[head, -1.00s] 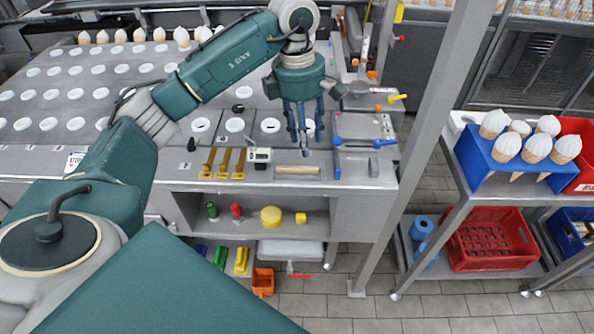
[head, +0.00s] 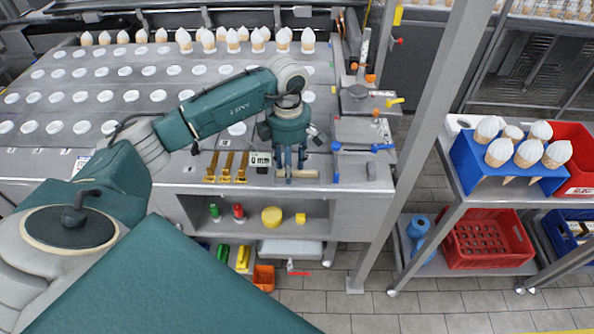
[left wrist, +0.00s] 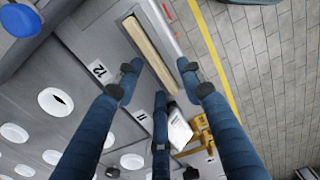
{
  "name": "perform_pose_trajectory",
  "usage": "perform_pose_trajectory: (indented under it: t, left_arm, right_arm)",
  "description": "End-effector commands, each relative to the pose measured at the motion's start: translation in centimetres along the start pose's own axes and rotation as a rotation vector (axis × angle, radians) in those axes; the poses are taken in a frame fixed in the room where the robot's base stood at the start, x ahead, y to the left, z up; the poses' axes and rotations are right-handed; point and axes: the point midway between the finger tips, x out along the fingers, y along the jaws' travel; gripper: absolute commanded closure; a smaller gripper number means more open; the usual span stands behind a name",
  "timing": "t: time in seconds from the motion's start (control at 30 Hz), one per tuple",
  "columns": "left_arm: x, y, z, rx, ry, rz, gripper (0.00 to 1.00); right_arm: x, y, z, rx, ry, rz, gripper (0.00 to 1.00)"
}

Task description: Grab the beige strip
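The beige strip (head: 312,175) lies along the front edge of the steel worktop in the head view, partly covered by my left gripper's fingers. In the left wrist view the strip (left wrist: 148,50) runs lengthwise in a dark slot or recess beyond the fingertips. My left gripper (head: 290,173) is over the strip, pointing down. In the left wrist view my left gripper (left wrist: 160,84) has its blue fingers spread apart with nothing held between them. The exact height above the strip is hard to tell. My right gripper is not in view.
A small white display (head: 261,161) and yellow handled tools (head: 226,167) lie just left of the strip. Blue-ended fittings (head: 337,160) stand to its right. A grey post (head: 408,150) and a blue cone rack (head: 470,163) are farther right.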

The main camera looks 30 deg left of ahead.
Motion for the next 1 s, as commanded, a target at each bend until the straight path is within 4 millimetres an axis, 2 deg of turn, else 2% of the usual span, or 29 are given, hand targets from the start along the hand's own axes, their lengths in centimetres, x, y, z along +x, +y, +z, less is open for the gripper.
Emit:
perform_pose_trajectory:
  t: [0.23, 0.27, 0.43, 0.83, 1.0]
  left_arm:
    - [0.28, -0.01, 0.04, 0.001, -0.001, 0.0, 0.61]
    - [0.28, -0.01, 0.04, 0.001, -0.001, 0.0, 0.65]
    - [0.25, -0.01, 0.05, 0.0, -0.001, 0.0, 0.99]
    - [0.16, 0.01, 0.06, 0.0, -0.002, 0.001, 1.0]
    - [-0.66, 0.08, 0.09, -0.001, -0.002, 0.002, 1.0]
  right_arm:
    - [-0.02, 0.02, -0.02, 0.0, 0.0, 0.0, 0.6]
    - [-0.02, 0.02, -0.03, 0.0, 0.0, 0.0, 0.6]
    - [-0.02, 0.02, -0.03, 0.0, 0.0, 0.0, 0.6]
    - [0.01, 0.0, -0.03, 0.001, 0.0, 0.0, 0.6]
    - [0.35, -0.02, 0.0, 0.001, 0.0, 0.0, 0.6]
